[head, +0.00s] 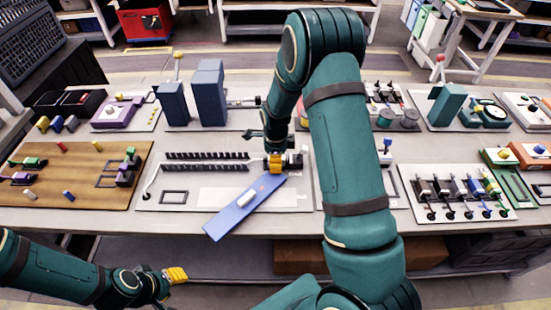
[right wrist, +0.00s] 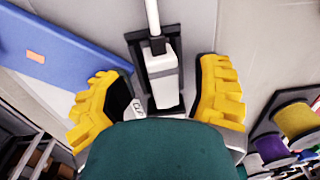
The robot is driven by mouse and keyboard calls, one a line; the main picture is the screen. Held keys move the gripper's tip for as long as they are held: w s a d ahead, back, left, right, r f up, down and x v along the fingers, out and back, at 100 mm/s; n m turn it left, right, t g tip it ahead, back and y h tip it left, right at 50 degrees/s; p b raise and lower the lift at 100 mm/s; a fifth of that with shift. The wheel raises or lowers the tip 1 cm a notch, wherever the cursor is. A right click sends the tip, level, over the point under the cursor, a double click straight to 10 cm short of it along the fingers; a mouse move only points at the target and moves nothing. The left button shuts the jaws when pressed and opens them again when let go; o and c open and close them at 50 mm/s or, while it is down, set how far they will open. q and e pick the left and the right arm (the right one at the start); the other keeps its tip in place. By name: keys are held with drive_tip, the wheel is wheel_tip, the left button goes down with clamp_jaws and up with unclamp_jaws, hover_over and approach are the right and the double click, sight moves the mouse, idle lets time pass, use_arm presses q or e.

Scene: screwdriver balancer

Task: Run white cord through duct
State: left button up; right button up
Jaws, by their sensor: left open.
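The black slotted duct (head: 207,161) lies on a light grey board. A white cord (head: 152,181) curves at the duct's left end; its course inside the duct is too small to tell. In the right wrist view a white cord (right wrist: 152,17) runs into a white plug-like block (right wrist: 161,75) seated in a dark holder (right wrist: 145,48). My right gripper (right wrist: 158,100) is open, its yellow fingers apart on either side of the block. In the head view my right gripper (head: 275,162) is at the duct's right end. My left gripper (head: 175,275) is open and empty, low in front of the table.
A blue plate (head: 230,217) lies aslant in front of the duct, with a small white piece on it. A wooden board (head: 60,205) with small parts is at left. Coloured spools (right wrist: 295,120) stand close to my right gripper. Boxes and fixtures line the back.

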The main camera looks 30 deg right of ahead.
drive_tip(key=shift+s+f, duration=0.1)
drive_tip(key=shift+s, duration=0.1)
wheel_tip(320, 180, up, 12)
idle(0.7)
drive_tip(key=shift+a, duration=0.1)
drive_tip(key=shift+r, duration=0.2)
